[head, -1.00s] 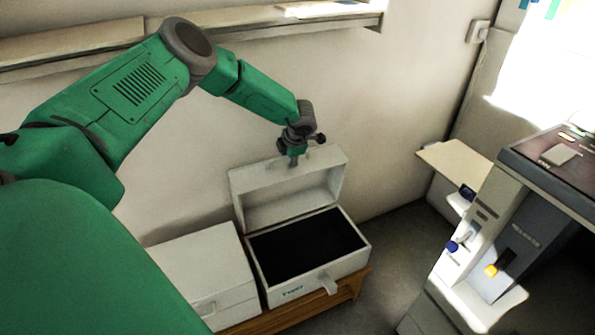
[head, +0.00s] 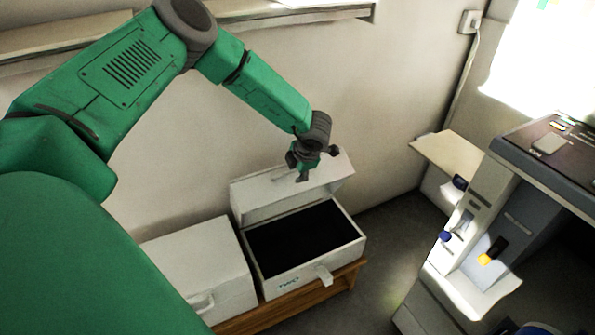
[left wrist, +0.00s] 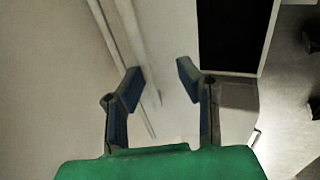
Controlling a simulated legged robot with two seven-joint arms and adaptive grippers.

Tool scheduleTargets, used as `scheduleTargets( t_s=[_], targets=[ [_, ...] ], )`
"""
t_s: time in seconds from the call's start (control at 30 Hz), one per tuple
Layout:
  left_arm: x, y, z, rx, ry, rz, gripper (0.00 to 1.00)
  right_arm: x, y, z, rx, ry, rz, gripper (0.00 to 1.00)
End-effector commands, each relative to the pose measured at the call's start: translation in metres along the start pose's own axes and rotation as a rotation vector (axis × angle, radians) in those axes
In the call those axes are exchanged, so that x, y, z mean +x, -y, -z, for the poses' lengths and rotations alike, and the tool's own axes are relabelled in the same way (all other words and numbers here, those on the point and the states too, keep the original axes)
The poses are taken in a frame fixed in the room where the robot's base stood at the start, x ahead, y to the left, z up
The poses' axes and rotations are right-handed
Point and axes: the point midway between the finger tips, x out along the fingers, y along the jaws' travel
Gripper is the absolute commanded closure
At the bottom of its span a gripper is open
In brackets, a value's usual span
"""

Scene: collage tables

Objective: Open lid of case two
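Case two (head: 315,277) is a pale box with "TWO" on its front and a latch tab at the front. Its lid (head: 257,200) is raised at the back, and the dark interior shows. My left gripper (head: 303,174) is at the raised lid, near its upper right part. In the left wrist view my left gripper (left wrist: 160,82) has its two fingers apart with a pale surface between them. The dark inside of case two (left wrist: 227,32) shows there at the upper right. I cannot tell whether the fingers touch the lid. My right gripper is not in view.
A second pale case (head: 195,265), shut, stands left of case two on a wooden bench (head: 335,290). The wall and a shelf (head: 290,15) are behind. A grey machine (head: 495,220) stands at the right, with dark floor between it and the bench.

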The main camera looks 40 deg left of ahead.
Motion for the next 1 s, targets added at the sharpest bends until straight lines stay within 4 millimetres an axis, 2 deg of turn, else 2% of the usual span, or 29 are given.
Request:
scheduleTargets(
  t_s=[1.0],
  targets=[
    [-0.072,-0.013,-0.001,-0.002,0.001,-0.001,0.69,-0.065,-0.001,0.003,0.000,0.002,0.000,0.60]
  ],
)
